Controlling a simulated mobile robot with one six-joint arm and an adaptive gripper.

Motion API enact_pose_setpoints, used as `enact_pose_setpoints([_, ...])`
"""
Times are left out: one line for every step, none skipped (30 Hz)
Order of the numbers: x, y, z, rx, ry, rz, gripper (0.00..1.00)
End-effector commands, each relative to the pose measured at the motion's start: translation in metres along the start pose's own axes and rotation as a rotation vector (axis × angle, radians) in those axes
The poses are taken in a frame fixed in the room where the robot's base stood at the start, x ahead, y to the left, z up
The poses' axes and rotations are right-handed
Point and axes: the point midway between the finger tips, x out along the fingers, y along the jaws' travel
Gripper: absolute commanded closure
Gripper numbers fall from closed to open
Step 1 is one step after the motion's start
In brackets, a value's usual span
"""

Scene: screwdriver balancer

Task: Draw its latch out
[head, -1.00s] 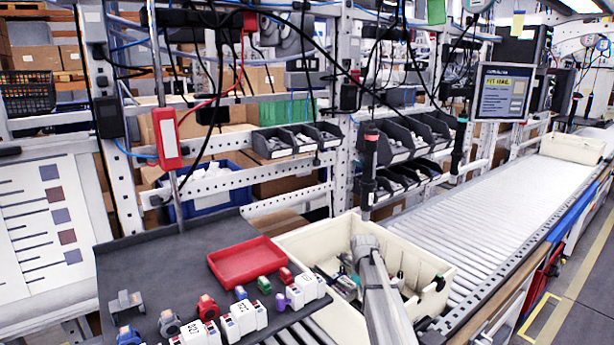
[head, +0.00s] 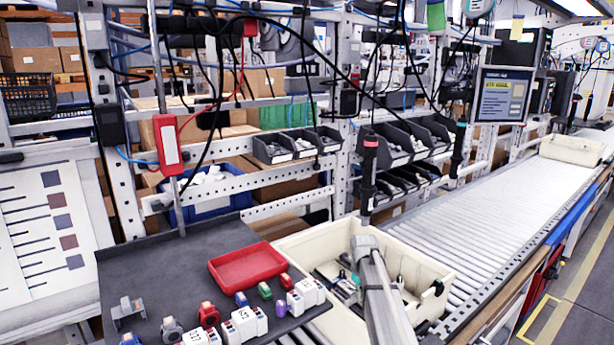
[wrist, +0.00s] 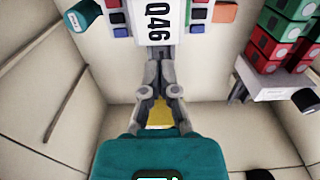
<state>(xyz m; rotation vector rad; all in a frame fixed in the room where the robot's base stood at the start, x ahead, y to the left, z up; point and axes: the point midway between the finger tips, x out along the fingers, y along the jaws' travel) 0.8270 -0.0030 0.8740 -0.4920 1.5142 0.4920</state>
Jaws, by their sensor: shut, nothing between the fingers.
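Which part is the latch is not clear. A yellow patch (wrist: 159,113) shows behind the fingers. In the head view my arm reaches into the cream bin (head: 437,303); the gripper is hidden there.
Stacked red and green blocks (wrist: 290,30) on a grey-white holder (wrist: 280,85) stand close on the right in the wrist view. Bin walls surround the gripper. A dark tray (head: 150,270) with a red tray (head: 247,266) and several small parts lies left of the bin. A roller conveyor (head: 500,210) runs right.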

Motion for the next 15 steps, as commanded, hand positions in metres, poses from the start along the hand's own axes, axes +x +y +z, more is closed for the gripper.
enact_pose_setpoints([-0.0016, 0.0000, 0.0000, 0.000, 0.000, 0.000, 1.00])
enact_pose_setpoints([-0.0017, 0.0000, 0.0000, 0.000, 0.000, 0.000, 1.00])
enact_pose_setpoints([-0.0018, 0.0000, 0.0000, 0.000, 0.000, 0.000, 1.00])
enact_pose_setpoints([-0.0018, 0.0000, 0.0000, 0.000, 0.000, 0.000, 1.00])
enact_pose_setpoints([-0.0017, 0.0000, 0.0000, 0.000, 0.000, 0.000, 1.00])
enact_pose_setpoints([-0.0016, 0.0000, 0.0000, 0.000, 0.000, 0.000, 1.00])
enact_pose_setpoints([-0.0015, 0.0000, 0.0000, 0.000, 0.000, 0.000, 1.00])
enact_pose_setpoints([-0.0015, 0.0000, 0.0000, 0.000, 0.000, 0.000, 1.00])
enact_pose_setpoints([-0.0014, 0.0000, 0.0000, 0.000, 0.000, 0.000, 1.00])
enact_pose_setpoints([-0.0014, 0.0000, 0.0000, 0.000, 0.000, 0.000, 1.00])
enact_pose_setpoints([-0.0014, 0.0000, 0.0000, 0.000, 0.000, 0.000, 1.00])
enact_pose_setpoints([-0.0016, 0.0000, 0.0000, 0.000, 0.000, 0.000, 1.00])
enact_pose_setpoints([-0.0021, 0.0000, -0.0001, 0.000, 0.000, 0.000, 1.00])
enact_pose_setpoints([-0.0028, 0.0000, -0.0001, 0.000, 0.000, 0.000, 1.00])
enact_pose_setpoints([-0.0045, 0.0000, -0.0002, 0.000, 0.000, 0.000, 1.00])
